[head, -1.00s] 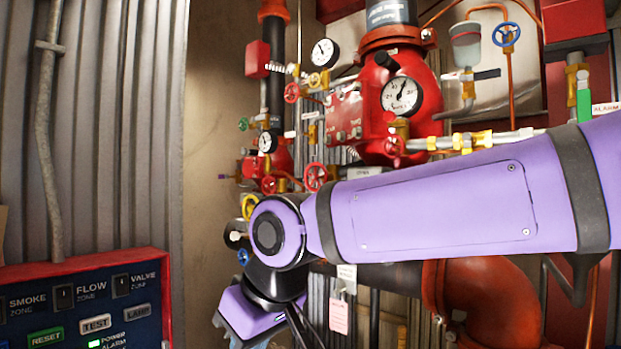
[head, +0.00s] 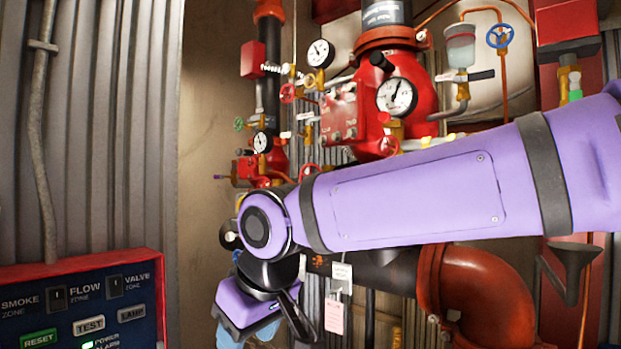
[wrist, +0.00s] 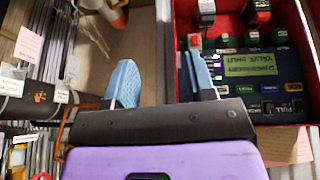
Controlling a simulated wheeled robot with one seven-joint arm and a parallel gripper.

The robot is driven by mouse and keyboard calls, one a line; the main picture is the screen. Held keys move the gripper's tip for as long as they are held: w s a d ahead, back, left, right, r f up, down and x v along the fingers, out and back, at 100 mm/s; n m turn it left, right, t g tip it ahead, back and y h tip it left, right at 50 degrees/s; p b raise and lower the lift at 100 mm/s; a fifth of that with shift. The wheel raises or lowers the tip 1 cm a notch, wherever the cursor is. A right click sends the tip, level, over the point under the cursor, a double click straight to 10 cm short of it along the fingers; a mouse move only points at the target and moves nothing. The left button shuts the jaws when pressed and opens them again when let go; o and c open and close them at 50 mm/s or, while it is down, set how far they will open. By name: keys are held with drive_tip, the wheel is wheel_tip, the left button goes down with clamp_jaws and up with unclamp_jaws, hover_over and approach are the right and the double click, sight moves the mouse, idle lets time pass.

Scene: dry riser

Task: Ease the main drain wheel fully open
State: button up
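Several small valve wheels show on the red riser pipework in the head view: a blue wheel (head: 500,36) at upper right, red wheels (head: 287,93) in the middle and a green wheel (head: 239,124) at left. I cannot tell which is the main drain wheel; it may be hidden behind my arm. My gripper shows at the bottom of the head view (head: 248,335), below and apart from these wheels. In the wrist view my gripper (wrist: 160,82) has its two blue fingers spread with nothing between them.
A red-framed alarm panel (head: 158,257) stands at lower left; in the wrist view the panel (wrist: 262,92) is upside down behind the right finger. A large orange-red pipe elbow (head: 490,288) is at lower right. Tags (head: 334,318) hang near my gripper. Bare wall (head: 212,130) lies left of the pipes.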

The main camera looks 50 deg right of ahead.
drive_tip(key=o, duration=0.7)
drive_tip(key=w+d+h, duration=0.1)
drive_tip(key=d+r+h, duration=0.1)
drive_tip(key=d, duration=0.1)
drive_tip(key=w+d+r+m+g, duration=0.1)
drive_tip(key=d, duration=0.1)
drive_tip(key=shift+w+d+r+h, duration=0.2)
drive_tip(key=shift+w+d+h, duration=0.05)
drive_tip(key=shift+w+h, duration=0.15)
drive_tip(key=shift+o, duration=0.7)
drive_tip(key=w+d+r+m+g+h, duration=0.2)
drive_tip(key=w+d+r+h, duration=0.2)
drive_tip(key=d, duration=0.5)
drive_tip(key=shift+r+h, duration=0.6)
drive_tip(key=shift+r, duration=0.3)
drive_tip(key=w+d+r+m+g+h, duration=0.35)
drive_tip(key=w+d+r+h, duration=0.55)
drive_tip(key=d+r, duration=0.4)
drive_tip(key=d, duration=0.8)
drive_tip(key=shift+s+d+m, duration=0.35)
drive_tip(key=shift+s, duration=0.1)
drive_tip(key=shift+r+t, duration=0.15)
drive_tip(key=shift+t, duration=0.1)
drive_tip(key=c, duration=0.8)
